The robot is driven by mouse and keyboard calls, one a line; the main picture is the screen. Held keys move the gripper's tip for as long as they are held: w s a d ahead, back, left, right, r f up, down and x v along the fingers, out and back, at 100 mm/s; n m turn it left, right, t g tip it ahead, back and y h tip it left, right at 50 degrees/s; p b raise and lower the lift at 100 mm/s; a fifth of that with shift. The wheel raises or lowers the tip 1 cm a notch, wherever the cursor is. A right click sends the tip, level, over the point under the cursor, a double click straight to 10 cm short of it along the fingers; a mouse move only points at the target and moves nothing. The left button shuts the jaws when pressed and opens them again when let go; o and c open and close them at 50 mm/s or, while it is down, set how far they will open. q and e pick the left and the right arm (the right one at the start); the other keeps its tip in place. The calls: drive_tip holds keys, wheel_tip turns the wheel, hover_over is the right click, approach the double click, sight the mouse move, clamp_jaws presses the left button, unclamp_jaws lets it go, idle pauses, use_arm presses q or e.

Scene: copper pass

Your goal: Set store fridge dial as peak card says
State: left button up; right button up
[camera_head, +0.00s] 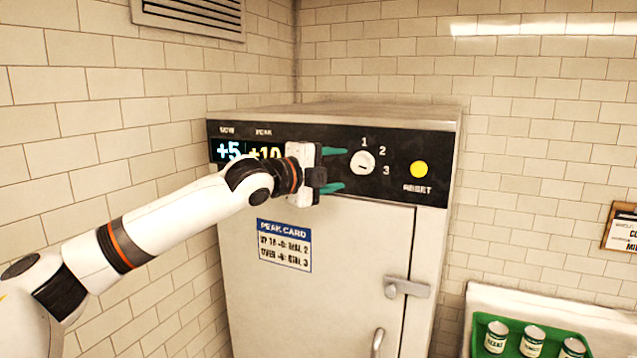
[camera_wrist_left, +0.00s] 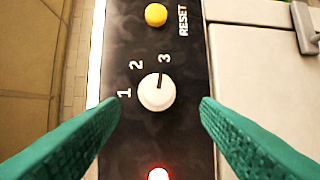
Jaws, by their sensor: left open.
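The white round dial (camera_head: 362,163) sits on the fridge's black panel, with 1, 2 and 3 around it. In the left wrist view the mark on the dial (camera_wrist_left: 156,93) points at 3. My left gripper (camera_head: 344,169) is open in front of the panel, its green fingers on either side of the dial and apart from it. The peak card (camera_head: 284,246) on the fridge door shows one line ending in DIAL 2 and one in DIAL 3; its threshold figures are blurred. The display (camera_head: 229,151) reads NOW +5 and PEAK +10, partly covered by my arm.
A yellow RESET button (camera_head: 419,169) is right of the dial. A red lamp (camera_wrist_left: 159,175) glows on the panel in the wrist view. The fridge door has a latch (camera_head: 407,288). A green tray (camera_head: 480,330) with cans stands at lower right.

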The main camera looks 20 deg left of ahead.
use_arm(q)
drive_tip(key=b+v, duration=0.1)
drive_tip(key=v, duration=0.4)
drive_tip(key=shift+s, duration=0.15)
